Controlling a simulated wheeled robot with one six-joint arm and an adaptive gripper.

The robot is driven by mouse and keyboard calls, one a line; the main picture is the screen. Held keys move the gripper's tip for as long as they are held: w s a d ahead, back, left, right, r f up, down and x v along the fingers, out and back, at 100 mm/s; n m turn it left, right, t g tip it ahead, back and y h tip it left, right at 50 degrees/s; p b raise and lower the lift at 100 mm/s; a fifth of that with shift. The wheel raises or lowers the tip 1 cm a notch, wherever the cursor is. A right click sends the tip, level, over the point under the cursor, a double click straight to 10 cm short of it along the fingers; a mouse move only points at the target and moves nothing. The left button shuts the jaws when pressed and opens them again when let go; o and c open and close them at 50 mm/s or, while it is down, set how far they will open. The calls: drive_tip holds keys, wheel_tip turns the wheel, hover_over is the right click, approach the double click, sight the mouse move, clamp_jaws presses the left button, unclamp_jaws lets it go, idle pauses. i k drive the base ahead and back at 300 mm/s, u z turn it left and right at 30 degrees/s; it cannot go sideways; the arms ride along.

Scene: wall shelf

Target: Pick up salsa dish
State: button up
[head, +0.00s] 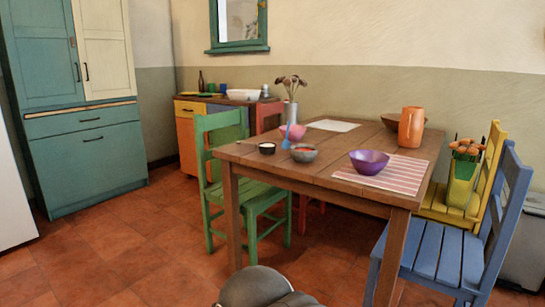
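A small grey dish with reddish contents (303,153) stands on the wooden table (330,145) near its front left part; it looks like the salsa dish, though it is small in the view. A smaller dark dish with pale contents (267,148) stands just left of it, near the table's left edge. A dark rounded part of my own arm shows at the bottom middle of the head view, well below and in front of the table. My gripper's fingers are not in view.
A pink bowl (293,131), a vase (290,112) and an orange pitcher (411,127) stand farther back. Green (262,197) and blue (437,250) chairs flank the table. Floor at front left is clear.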

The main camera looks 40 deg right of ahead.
sight(302, 152)
drive_tip(key=i, duration=3.9)
drive_tip(key=z, duration=3.65)
